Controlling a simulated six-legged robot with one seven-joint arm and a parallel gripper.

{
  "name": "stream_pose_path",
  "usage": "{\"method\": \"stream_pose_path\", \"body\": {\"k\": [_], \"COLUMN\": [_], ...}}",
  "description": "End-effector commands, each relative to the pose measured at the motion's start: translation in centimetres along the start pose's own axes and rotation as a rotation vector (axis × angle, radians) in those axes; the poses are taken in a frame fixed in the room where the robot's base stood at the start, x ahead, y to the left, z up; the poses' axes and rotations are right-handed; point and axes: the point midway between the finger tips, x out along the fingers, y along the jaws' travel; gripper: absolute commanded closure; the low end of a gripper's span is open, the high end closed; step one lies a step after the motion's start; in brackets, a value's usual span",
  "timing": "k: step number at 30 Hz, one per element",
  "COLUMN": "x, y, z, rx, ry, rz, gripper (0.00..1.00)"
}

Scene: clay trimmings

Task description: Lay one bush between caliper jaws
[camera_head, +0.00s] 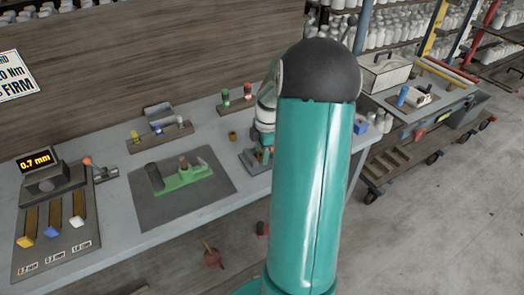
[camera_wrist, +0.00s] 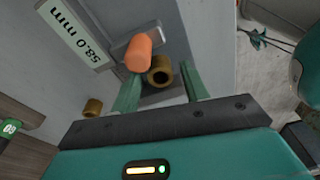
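A hollow brown bush (camera_wrist: 160,76) shows in the wrist view between the two green fingers of my gripper (camera_wrist: 160,84). The fingers stand apart, with a narrow gap visible on each side of the bush. Grey metal parts (camera_wrist: 119,47), which look like the caliper, lie beside it with an orange cylinder (camera_wrist: 138,53); whether the bush sits between jaws I cannot tell. A second bush (camera_wrist: 93,107) lies apart at left; one brown bush (camera_head: 232,135) shows in the head view. There, my gripper (camera_head: 262,158) is low over the bench, and my arm hides the area behind it.
A plate reading 58.0 mm (camera_wrist: 72,32) lies beside the grey parts. On the bench (camera_head: 110,205) are a dark mat (camera_head: 150,215) with a green fixture (camera_head: 185,177), a 0.7 mm display (camera_head: 36,161) and small racks. A wheeled cart (camera_head: 395,155) stands at right.

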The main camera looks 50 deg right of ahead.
Motion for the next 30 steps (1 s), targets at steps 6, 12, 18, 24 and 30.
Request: {"method": "stream_pose_path", "body": {"k": [6, 12, 18, 24, 30], "x": [0.0, -0.8, -4.3, -8.7, -11.6], "y": [0.0, 0.0, 0.1, 0.1, 0.0], "z": [0.0, 0.0, 0.0, 0.0, 0.0], "rx": [0.0, 0.0, 0.0, 0.0, 0.0], "ry": [0.0, -0.001, -0.003, -0.001, -0.001], "rz": [0.0, 0.001, 0.004, 0.004, 0.002], "gripper": [0.52, 0.52, 0.52, 0.52, 0.52]}}
